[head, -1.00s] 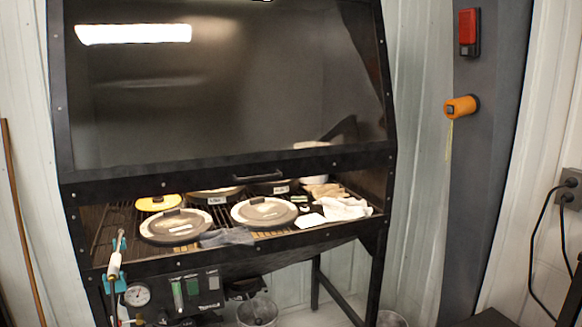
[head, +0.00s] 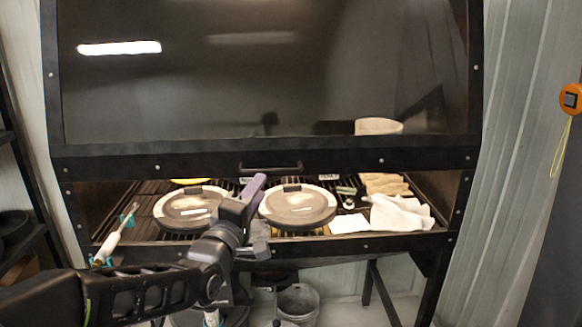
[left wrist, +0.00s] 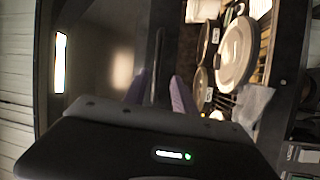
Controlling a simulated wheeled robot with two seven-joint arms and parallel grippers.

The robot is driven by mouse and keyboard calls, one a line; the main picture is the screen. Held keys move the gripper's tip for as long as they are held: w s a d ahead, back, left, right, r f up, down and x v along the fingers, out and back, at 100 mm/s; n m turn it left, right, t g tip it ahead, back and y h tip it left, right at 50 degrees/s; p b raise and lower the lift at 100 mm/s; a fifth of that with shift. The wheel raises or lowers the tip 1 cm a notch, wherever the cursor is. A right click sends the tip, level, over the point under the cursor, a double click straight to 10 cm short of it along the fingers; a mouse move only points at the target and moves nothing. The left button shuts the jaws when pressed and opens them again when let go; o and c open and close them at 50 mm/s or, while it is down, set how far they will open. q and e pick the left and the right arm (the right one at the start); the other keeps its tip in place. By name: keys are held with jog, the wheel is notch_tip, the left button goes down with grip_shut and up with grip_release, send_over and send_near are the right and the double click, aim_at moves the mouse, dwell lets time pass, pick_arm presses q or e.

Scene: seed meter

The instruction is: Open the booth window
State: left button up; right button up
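The booth window (head: 270,95) is a dark glass pane in a black frame. Its lower rail lies across the booth front, with a gap below it. A black bar handle (head: 270,168) sits at the middle of this rail. My left gripper (head: 257,182) is just below the handle, its purple fingers pointing up toward it. In the left wrist view, the two purple fingers (left wrist: 158,85) are apart, and the dark handle (left wrist: 158,60) lines up between them. I cannot tell if they touch it. My right gripper is not in view.
Inside the booth are two lidded round pans (head: 298,206) on a grate, white cloths (head: 402,213) and a white-handled tool (head: 114,240) at the left. A bucket (head: 298,302) stands below. An orange reel (head: 571,99) hangs on the right post.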

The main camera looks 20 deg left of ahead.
aim_at(268, 171)
pick_arm(q)
jog(key=shift+s+a+r+n, duration=0.2)
jog(key=shift+s+n, duration=0.1)
jog(key=shift+n, duration=0.3)
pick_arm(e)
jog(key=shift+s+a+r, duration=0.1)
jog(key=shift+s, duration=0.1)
